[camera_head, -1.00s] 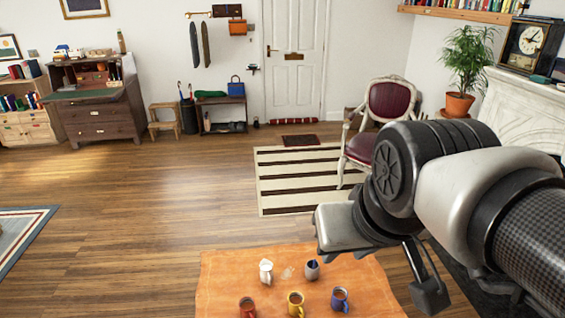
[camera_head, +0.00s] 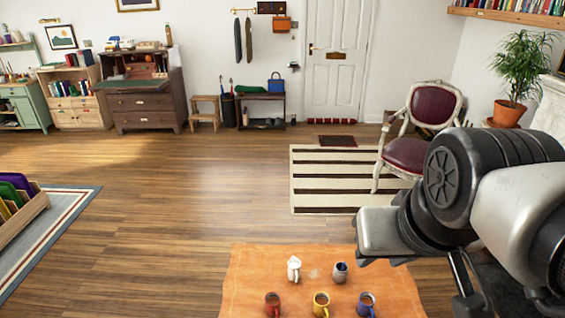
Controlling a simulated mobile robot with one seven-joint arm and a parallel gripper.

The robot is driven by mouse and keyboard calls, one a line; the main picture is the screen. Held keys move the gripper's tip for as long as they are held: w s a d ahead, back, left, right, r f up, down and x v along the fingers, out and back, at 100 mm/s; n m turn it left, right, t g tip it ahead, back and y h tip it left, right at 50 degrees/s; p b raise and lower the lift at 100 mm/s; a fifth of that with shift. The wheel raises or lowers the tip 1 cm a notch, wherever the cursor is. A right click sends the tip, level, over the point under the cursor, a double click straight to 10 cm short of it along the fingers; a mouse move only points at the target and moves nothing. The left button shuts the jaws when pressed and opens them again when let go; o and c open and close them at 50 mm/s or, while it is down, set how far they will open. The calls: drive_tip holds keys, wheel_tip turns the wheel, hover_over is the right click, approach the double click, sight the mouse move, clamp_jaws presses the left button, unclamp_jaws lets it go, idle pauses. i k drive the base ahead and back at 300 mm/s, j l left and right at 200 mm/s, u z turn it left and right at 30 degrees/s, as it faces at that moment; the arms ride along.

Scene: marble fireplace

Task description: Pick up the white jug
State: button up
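The white jug (camera_head: 294,269) stands upright on the orange cloth-like surface (camera_head: 250,290) at the bottom middle of the head view. A grey mug or jug (camera_head: 340,272) stands just to its right. A red mug (camera_head: 272,304), a yellow mug (camera_head: 321,305) and a blue mug (camera_head: 366,304) stand in a row nearer to me. My gripper (camera_head: 468,290) is at the lower right, apart from the jug and to the right of the orange surface. Its fingers are partly hidden and cut off by the arm and the frame, so its opening is unclear.
A tray of coloured items (camera_head: 22,215) sits on a blue-edged rug (camera_head: 60,225) at left. The wooden floor between is clear.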

sight(294, 270)
drive_tip(key=j, duration=0.55)
drive_tip(key=i+j, duration=0.15)
drive_tip(key=j, duration=0.4)
drive_tip(key=j+z, duration=0.15)
drive_tip(key=z, duration=0.25)
drive_tip(key=j+z, duration=0.15)
drive_tip(key=z, duration=0.2)
drive_tip(key=j+z, duration=0.15)
drive_tip(key=z, duration=0.75)
